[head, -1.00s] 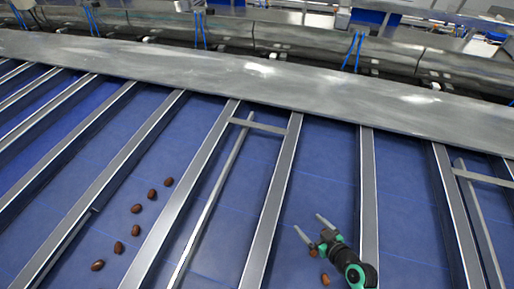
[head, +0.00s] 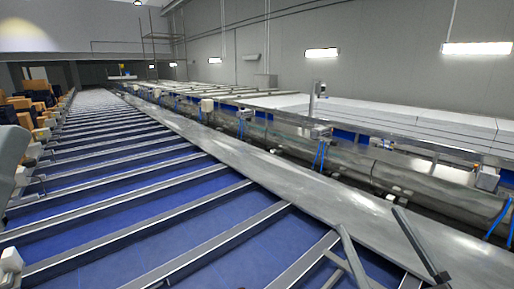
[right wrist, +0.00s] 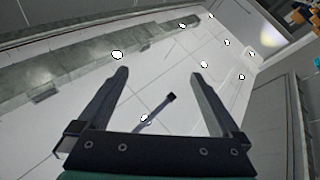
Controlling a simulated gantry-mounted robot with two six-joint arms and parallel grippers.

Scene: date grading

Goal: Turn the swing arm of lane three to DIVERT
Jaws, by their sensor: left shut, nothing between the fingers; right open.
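My right gripper (head: 368,218) is at the lower right of the head view, its two grey fingers spread and pointing up and away over the grey sheet. The right wrist view shows the same open fingers (right wrist: 158,75) with nothing between them. I cannot tell which lane is lane three. My left gripper is not in view.
Many blue lanes (head: 215,241) with metal rails run away to the far left. A long grey metal sheet (head: 240,150) borders their ends. Stacked boxes (head: 22,108) stand at the far left. The right wrist view faces a pale surface (right wrist: 150,70) with bright spots.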

